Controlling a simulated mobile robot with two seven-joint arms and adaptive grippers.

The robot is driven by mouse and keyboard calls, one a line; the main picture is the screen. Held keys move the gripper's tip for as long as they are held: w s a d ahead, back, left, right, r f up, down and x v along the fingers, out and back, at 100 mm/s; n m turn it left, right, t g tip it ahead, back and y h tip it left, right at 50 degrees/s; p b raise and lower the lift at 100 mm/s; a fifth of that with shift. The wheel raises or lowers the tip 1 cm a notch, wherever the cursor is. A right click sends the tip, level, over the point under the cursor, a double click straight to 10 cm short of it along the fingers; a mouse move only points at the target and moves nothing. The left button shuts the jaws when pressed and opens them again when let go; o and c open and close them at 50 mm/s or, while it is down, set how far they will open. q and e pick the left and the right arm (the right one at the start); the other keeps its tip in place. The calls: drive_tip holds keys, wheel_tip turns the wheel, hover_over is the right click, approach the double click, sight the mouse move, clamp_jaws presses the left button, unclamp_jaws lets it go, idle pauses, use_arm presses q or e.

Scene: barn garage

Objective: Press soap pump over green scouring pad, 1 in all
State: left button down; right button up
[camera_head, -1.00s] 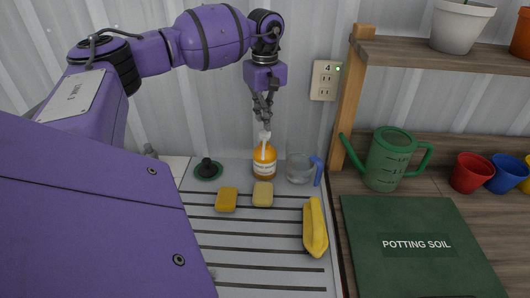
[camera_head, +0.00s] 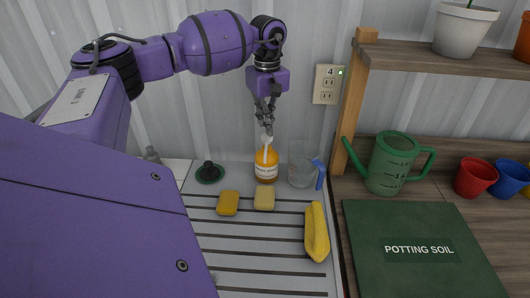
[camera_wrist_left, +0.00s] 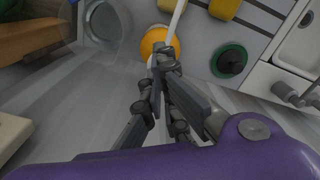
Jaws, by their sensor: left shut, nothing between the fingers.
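The soap pump is an orange bottle (camera_head: 266,171) with a white label and a white pump head (camera_head: 267,141), standing upright at the back of the ridged drainboard. It also shows in the left wrist view (camera_wrist_left: 158,40), its white spout pointing away from me. My left gripper (camera_head: 268,131) is shut and empty, pointing down just over the pump head; I cannot tell if it touches. My right gripper is not in view.
A wooden shelf post (camera_head: 353,110) and green watering can (camera_head: 391,163) are further right.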

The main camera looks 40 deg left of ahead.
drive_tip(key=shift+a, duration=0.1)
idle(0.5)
use_arm(q)
drive_tip(key=shift+f, duration=0.2)
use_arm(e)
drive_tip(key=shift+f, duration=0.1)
use_arm(q)
drive_tip(key=shift+f+b, duration=0.5)
drive_tip(key=shift+f, duration=1.15)
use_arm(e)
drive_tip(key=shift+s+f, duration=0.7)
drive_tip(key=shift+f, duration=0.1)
use_arm(q)
drive_tip(key=shift+r+p, duration=0.35)
drive_tip(key=shift+r, duration=1.35)
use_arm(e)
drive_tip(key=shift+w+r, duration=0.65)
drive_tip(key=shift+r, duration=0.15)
use_arm(q)
drive_tip(key=shift+r, duration=0.1)
